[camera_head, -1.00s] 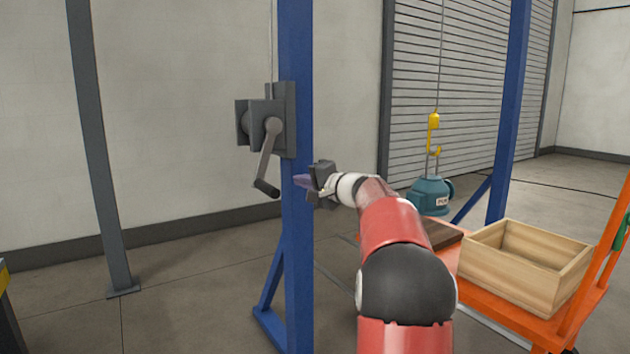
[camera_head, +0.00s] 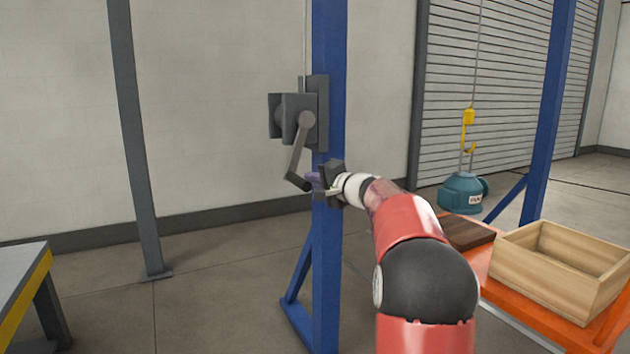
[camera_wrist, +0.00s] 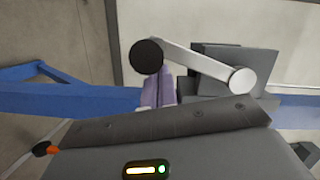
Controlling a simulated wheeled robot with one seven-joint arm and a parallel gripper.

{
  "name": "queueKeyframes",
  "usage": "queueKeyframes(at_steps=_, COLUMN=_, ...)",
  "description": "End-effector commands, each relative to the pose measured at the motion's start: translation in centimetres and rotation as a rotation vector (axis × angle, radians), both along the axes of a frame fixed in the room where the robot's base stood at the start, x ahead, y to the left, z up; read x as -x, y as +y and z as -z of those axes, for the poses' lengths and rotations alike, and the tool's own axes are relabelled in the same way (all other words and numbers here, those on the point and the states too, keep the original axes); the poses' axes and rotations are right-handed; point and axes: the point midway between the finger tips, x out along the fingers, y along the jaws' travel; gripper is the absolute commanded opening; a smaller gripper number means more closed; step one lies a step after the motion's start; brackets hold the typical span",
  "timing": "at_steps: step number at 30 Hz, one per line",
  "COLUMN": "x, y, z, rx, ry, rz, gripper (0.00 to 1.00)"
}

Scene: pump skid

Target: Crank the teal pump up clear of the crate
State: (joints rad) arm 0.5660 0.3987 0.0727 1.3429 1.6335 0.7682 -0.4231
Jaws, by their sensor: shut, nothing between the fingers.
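The teal pump (camera_head: 462,195) hangs upright from a yellow hook (camera_head: 468,128) on a cable, left of and behind the open wooden crate (camera_head: 535,283) in the head view. No part of it shows inside the crate. The winch (camera_head: 290,115) is on the blue post, its crank arm (camera_head: 300,145) pointing down to a dark handle (camera_head: 297,182). My gripper (camera_head: 315,181) is shut and empty, its purple fingers just right of the handle. In the wrist view the fingers (camera_wrist: 158,92) lie right by the round handle end (camera_wrist: 146,56); I cannot tell whether they touch.
The blue post (camera_head: 328,250) stands right behind my gripper. The crate is on an orange cart (camera_head: 510,300) beside a dark brown block (camera_head: 467,234). A grey bench with a yellow edge (camera_head: 25,300) is at the far left.

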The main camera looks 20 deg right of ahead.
Motion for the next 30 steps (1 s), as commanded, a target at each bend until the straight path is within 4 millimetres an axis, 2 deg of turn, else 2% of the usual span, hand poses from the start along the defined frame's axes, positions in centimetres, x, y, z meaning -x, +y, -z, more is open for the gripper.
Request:
queueKeyframes(at_steps=20, x=0.0, y=2.4, z=-0.3, rx=-0.129, ry=0.003, rz=-0.012, gripper=0.00)
queueKeyframes(at_steps=26, x=0.1, y=3.8, z=-0.6, rx=-0.227, ry=0.005, rz=-0.014, gripper=0.00)
queueKeyframes(at_steps=30, x=0.2, y=5.5, z=-1.3, rx=-0.342, ry=0.010, rz=-0.019, gripper=0.00)
